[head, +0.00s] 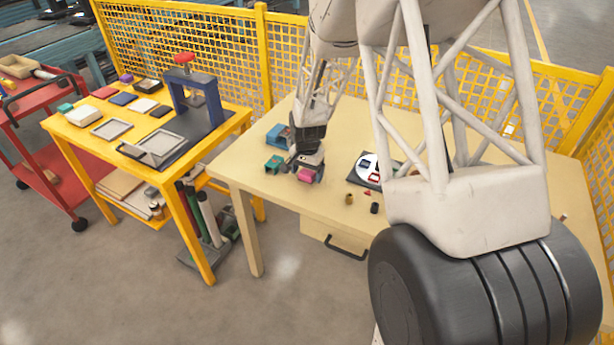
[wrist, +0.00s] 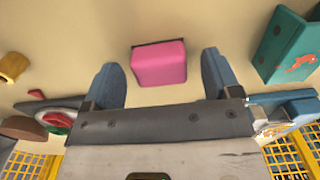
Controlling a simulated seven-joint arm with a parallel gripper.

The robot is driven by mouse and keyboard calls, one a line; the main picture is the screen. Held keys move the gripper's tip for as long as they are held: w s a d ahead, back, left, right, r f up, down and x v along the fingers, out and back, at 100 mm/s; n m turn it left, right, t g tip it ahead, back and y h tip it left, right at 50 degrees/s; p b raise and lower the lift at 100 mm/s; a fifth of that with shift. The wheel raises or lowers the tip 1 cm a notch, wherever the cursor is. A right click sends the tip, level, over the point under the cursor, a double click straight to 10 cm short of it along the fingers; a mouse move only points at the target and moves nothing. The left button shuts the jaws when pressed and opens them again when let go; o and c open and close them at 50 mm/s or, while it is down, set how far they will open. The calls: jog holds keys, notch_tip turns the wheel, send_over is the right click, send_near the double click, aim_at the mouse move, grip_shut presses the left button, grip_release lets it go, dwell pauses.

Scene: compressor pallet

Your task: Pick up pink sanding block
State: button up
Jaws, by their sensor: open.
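The pink sanding block (wrist: 159,64) lies on the pale table, a dark layer showing along its far edge in the wrist view. In the head view the pink block (head: 305,175) is at the near end of my gripper (head: 309,172). In the wrist view my gripper (wrist: 164,78) is open, with one blue-grey finger on each side of the block. A gap shows between each finger and the block. The gripper's height above the table is hard to tell.
A teal box (wrist: 287,45) with a red mark and a blue item (wrist: 298,108) are close to the right finger in the wrist view. A brass-coloured piece (head: 349,199) and a black piece (head: 374,208) stand on the table (head: 235,168). A yellow mesh fence (head: 205,50) runs behind.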

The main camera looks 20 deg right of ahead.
jog(key=shift+f, duration=0.4)
jog(key=c, duration=1.1)
jog(key=shift+r, duration=0.15)
jog(key=shift+r, duration=0.85)
jog(key=shift+s+r, duration=0.25)
jog(key=shift+r, duration=0.6)
jog(key=s, duration=0.5)
jog(key=s+a+r, duration=0.1)
jog(key=s, duration=0.9)
jog(key=shift+s+a+r, duration=0.15)
jog(key=shift+s, duration=0.05)
